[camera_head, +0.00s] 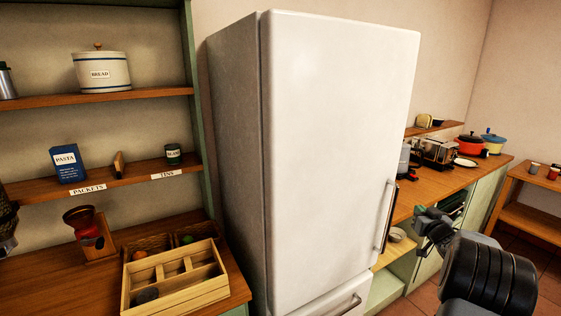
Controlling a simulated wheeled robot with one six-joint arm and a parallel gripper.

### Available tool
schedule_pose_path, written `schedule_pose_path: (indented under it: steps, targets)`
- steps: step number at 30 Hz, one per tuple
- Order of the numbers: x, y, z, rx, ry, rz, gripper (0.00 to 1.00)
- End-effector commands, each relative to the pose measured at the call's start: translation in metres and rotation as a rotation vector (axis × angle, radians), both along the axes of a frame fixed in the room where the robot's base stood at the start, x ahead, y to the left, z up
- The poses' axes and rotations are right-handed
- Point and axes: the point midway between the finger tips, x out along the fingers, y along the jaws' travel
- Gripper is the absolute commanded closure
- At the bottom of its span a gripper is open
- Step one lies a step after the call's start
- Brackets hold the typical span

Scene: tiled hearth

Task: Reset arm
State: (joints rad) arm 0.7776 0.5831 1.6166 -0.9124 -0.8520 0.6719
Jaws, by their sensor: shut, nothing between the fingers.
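My gripper (422,218) is at the right of the head view, at the end of my dark arm. It looks small and dark with greenish parts, and it is shut and empty. It shows in front of the counter front, to the right of the white fridge (335,130). A gap shows between it and the fridge's door handle (386,215). The fridge door appears shut.
Left of the fridge, shelves hold a bread crock (101,72), a pasta packet (67,164) and a tin (173,154). A wooden divided tray (205,288) sits below. The right counter holds a toaster (439,152), a red pot (470,145) and a blue pot (493,143). Tiled floor shows lower right.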

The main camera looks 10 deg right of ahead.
Motion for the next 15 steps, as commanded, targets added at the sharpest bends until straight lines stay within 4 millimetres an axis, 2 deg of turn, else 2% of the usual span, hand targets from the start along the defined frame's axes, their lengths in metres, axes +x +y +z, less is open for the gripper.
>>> schedule_pose_path:
  steps: [2, 4, 6, 8, 11, 14, 15]
  targets:
    - [-0.004, -0.013, -0.014, -0.027, 0.077, -0.076, 1.00]
    - [-0.016, -0.026, -0.045, -0.017, 0.198, -0.179, 1.00]
    - [-0.039, -0.035, -0.074, 0.007, 0.351, -0.294, 1.00]
    - [-0.060, -0.027, -0.087, 0.031, 0.488, -0.374, 1.00]
    - [-0.094, 0.016, -0.096, 0.077, 0.719, -0.441, 1.00]
    - [-0.132, 0.083, -0.095, 0.131, 0.941, -0.431, 1.00]
    - [-0.148, 0.112, -0.093, 0.151, 1.019, -0.410, 1.00]
